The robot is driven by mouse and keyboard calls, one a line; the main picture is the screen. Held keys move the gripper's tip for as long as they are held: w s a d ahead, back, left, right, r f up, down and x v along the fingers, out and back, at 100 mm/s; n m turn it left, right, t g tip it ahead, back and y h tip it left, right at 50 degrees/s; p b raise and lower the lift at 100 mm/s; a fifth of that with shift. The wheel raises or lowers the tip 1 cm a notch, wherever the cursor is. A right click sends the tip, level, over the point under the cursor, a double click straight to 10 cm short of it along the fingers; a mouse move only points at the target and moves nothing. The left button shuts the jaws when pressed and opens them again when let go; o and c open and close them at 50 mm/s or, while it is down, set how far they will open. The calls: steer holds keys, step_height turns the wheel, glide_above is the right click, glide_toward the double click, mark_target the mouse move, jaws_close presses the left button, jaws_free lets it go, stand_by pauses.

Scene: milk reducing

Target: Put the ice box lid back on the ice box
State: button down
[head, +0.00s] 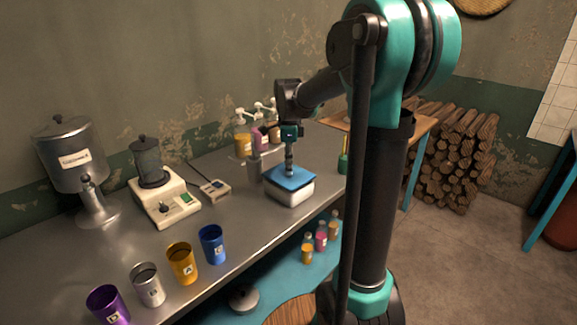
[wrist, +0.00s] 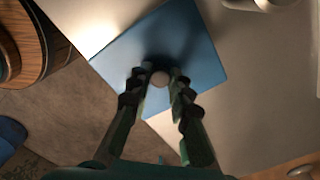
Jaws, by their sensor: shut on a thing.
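The ice box (head: 290,196) is a white box on the metal counter, near its front edge. Its blue lid (head: 289,177) lies over the top of the box in the head view. Whether the lid is fully seated cannot be told. In the wrist view the blue lid (wrist: 205,50) fills the upper middle, with a round grey knob (wrist: 159,78) at its centre. My gripper (head: 289,170) points down from above the lid. In the wrist view my gripper (wrist: 158,80) has its two fingers on either side of the knob, shut on it. The box is hidden under the lid there.
Pump bottles (head: 243,140) stand behind the box, and a metal cup (head: 254,168) stands close to its left. A blender (head: 152,172), a small scale (head: 214,190) and a dispenser (head: 75,160) are further left. Coloured cups (head: 182,262) line the counter's front left. Bare counter lies between.

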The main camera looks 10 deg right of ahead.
steer(key=shift+f, duration=0.4)
steer(key=shift+f, duration=0.2)
steer(key=c, duration=1.4)
jaws_free()
step_height(320, 180, up, 13)
steer(key=shift+r, duration=0.15)
